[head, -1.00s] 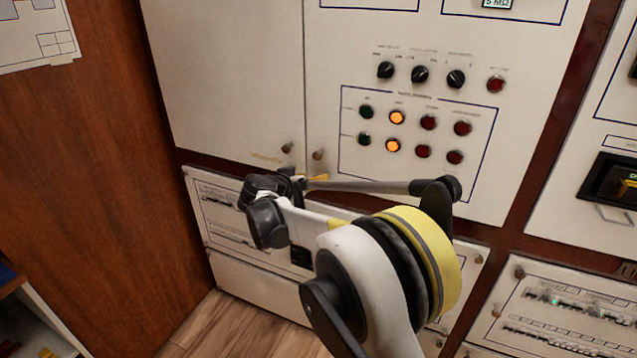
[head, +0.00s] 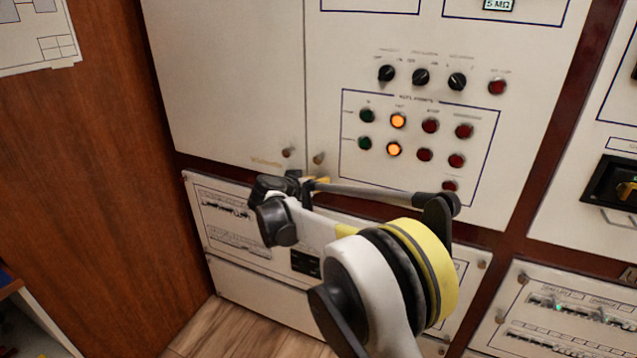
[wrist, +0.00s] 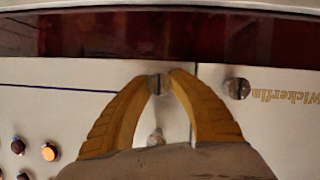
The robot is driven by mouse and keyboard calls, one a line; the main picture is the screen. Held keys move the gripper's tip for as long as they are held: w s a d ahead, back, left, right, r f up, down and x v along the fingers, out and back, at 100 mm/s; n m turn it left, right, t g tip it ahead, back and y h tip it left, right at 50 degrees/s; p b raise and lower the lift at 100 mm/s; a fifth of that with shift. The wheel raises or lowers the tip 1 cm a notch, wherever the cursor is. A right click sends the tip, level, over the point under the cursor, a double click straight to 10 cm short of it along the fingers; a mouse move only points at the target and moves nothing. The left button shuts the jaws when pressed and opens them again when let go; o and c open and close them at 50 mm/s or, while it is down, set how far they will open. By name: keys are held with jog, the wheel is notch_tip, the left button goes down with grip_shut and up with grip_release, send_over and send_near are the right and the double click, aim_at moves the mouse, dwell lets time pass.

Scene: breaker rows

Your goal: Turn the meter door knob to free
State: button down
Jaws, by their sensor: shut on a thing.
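The meter door knob (wrist: 157,84) is a small round metal knob with a dark slot, near the bottom edge of a pale cabinet panel. It also shows in the head view (head: 319,157), just above my gripper. My gripper (wrist: 156,78) is shut on this knob, with one yellow-brown fingertip on each side of it. In the head view my gripper (head: 318,181) is small and partly hidden by my wrist. The slot lies roughly up and down in the wrist view. I see no readable marking for free.
A second slotted knob (wrist: 236,88) sits across the panel seam, beside the lettering. Lamps (head: 397,121) and black rotary switches (head: 420,76) are on the panel to the right. A dark red rail (wrist: 100,35) runs along the panel edge. A wooden wall (head: 100,190) stands left.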

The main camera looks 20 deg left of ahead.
jog(key=n+h+p, duration=0.1)
jog(key=n, duration=0.1)
jog(key=shift+a+n+h, duration=0.1)
jog(key=shift+n+h, duration=0.3)
jog(key=n+t+h, duration=0.1)
jog(key=n, duration=0.2)
jog(key=shift+h+p, duration=0.35)
jog(key=shift+h, duration=0.05)
jog(key=n+h, duration=0.1)
jog(key=n, duration=0.1)
jog(key=n+t+b, duration=0.1)
jog(key=n, duration=0.1)
jog(key=shift+a+f+n+h, duration=0.1)
jog(key=shift+f+n+h, duration=0.05)
jog(key=shift+n+h, duration=0.2)
jog(key=shift+n+t+h+b, duration=0.4)
jog(key=shift+n+t, duration=0.4)
jog(key=shift+n, duration=1.05)
jog(key=c, duration=1.2)
grip_release()
jog(key=shift+o, duration=0.2)
